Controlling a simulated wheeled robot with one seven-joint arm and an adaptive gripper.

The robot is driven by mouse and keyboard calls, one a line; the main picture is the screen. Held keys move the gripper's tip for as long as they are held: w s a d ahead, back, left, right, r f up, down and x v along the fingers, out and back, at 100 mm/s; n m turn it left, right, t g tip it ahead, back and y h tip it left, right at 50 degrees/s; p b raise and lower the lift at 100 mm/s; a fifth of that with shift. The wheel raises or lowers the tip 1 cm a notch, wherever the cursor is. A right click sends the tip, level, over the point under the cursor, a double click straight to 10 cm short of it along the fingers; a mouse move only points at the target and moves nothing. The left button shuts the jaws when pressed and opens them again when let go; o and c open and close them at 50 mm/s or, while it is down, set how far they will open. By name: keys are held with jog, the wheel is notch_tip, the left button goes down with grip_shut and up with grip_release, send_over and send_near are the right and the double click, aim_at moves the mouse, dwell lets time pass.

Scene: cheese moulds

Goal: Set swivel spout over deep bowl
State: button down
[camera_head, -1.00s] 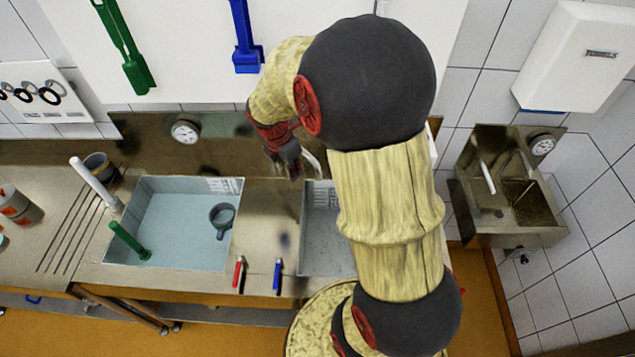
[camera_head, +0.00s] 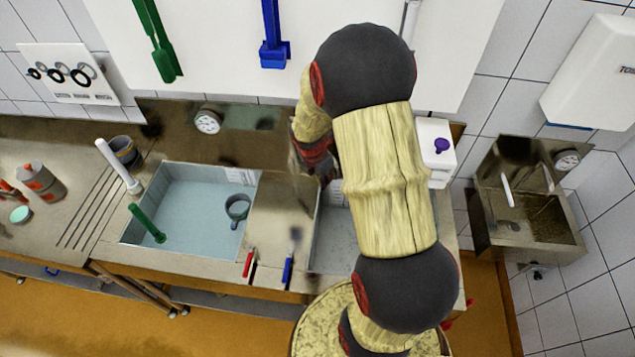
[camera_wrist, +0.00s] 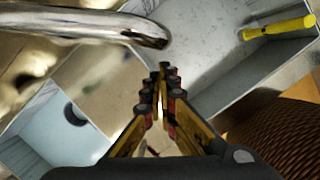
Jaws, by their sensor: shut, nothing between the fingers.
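The swivel spout (camera_wrist: 100,27) is a bright chrome pipe across the top left of the wrist view. Its rounded end appears above the left rim of the right, grey bowl (camera_wrist: 215,70); I cannot tell whether it is over the opening. My arm hides the spout in the head view. The right bowl (camera_head: 333,245) is partly hidden there too. The left bowl (camera_head: 185,205) holds bluish water. My gripper (camera_wrist: 162,75) is shut and empty, below and apart from the spout in the wrist picture. In the head view, my gripper (camera_head: 307,195) is near the divider between the bowls.
A yellow-handled thing (camera_wrist: 280,27) lies at the right bowl.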

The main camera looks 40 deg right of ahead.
aim_at(334, 178)
jog(key=shift+d, duration=0.35)
jog(key=d, duration=0.1)
jog(key=d+p, duration=0.1)
jog(key=d, duration=0.1)
jog(key=shift+s+r+p, duration=0.15)
jog(key=shift+s+p, duration=0.15)
jog(key=shift+d, duration=0.45)
jog(key=shift+a, duration=0.1)
